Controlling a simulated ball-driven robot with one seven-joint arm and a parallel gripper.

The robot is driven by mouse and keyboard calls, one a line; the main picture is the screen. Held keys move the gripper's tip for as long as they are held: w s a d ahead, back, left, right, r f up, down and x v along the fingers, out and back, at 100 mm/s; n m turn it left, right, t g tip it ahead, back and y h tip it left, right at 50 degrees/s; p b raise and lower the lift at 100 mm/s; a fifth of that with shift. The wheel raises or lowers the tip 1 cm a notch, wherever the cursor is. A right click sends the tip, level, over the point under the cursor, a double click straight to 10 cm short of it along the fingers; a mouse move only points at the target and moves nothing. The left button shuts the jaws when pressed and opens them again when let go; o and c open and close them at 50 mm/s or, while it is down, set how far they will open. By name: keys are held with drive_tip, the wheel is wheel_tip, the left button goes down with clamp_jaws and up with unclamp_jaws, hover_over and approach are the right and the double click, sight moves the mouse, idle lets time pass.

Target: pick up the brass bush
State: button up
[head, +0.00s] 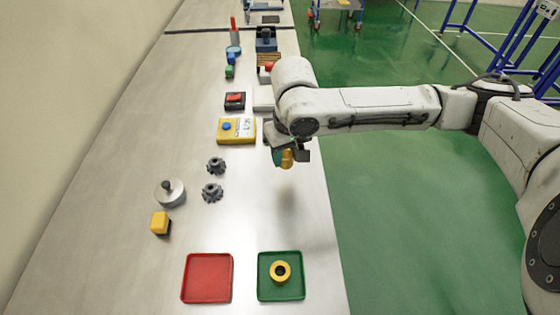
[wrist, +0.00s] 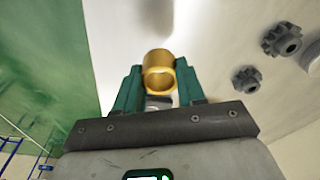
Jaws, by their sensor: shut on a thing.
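My gripper (head: 284,157) is above the table near its right edge in the head view. It is shut on a brass bush (head: 287,160), held above the tabletop with a shadow below. A second brass ring (head: 281,271) lies in the green tray (head: 262,293) at the front of the table.
A red tray (head: 208,278) lies left of the green tray. Two dark gears (head: 212,193), a grey knobbed weight (head: 170,192) and a yellow block (head: 160,224) stand to the left. A yellow button box (head: 237,130) and other items stand further back. Bare table lies below my gripper.

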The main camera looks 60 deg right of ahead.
drive_tip(key=s+a+r+p, duration=0.2)
drive_tip(key=s+r+p, duration=0.5)
drive_tip(key=s, duration=0.4)
drive_tip(key=shift+s+a+r+p, duration=0.3)
drive_tip(key=shift+a+p, duration=0.1)
drive_tip(key=shift+p, duration=0.5)
drive_tip(key=shift+w+f, duration=0.1)
drive_tip(key=shift+w, duration=0.05)
